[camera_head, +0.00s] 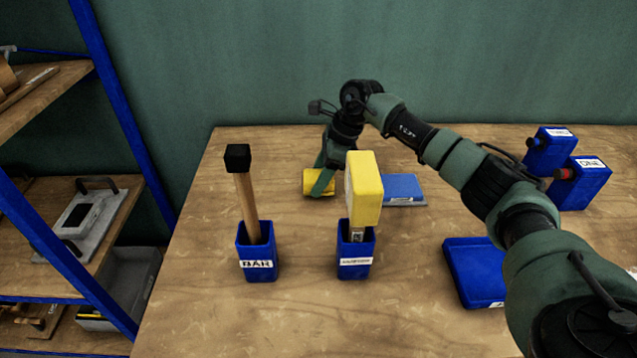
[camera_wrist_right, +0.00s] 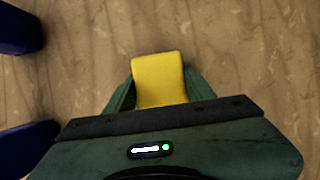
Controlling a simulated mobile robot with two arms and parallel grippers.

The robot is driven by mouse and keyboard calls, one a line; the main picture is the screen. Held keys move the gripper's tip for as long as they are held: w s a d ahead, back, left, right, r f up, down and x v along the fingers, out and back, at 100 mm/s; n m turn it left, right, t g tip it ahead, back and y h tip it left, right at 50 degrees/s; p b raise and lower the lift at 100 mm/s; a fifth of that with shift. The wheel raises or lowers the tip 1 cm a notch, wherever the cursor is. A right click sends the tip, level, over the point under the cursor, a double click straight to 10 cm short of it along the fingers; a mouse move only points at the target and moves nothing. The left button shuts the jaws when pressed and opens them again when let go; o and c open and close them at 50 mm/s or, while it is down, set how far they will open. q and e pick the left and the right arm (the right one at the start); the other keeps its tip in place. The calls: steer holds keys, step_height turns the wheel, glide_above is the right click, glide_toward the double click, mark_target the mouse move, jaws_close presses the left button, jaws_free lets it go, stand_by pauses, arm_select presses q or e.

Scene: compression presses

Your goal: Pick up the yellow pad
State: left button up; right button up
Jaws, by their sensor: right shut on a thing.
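The yellow pad (camera_head: 315,185) is at the back middle of the wooden table, behind the blue holders. My right gripper (camera_head: 325,178) reaches down over it and is shut on it. In the right wrist view the yellow pad (camera_wrist_right: 159,80) sits between the two green fingers of my right gripper (camera_wrist_right: 160,90). Its lower part is hidden by the gripper body. I cannot tell whether the pad touches the table. My left gripper is not in view.
A yellow-headed tool (camera_head: 364,188) stands in a blue holder (camera_head: 355,262) in front of the pad. A black-topped wooden bar (camera_head: 247,205) stands in another holder (camera_head: 258,264). A blue block (camera_head: 403,187) lies right of the pad. A blue tray (camera_head: 474,272) and blue containers (camera_head: 582,184) are further right.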

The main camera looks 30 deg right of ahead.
step_height(320, 180, up, 18)
steer(key=b, duration=0.1)
steer(key=shift+r, duration=0.2)
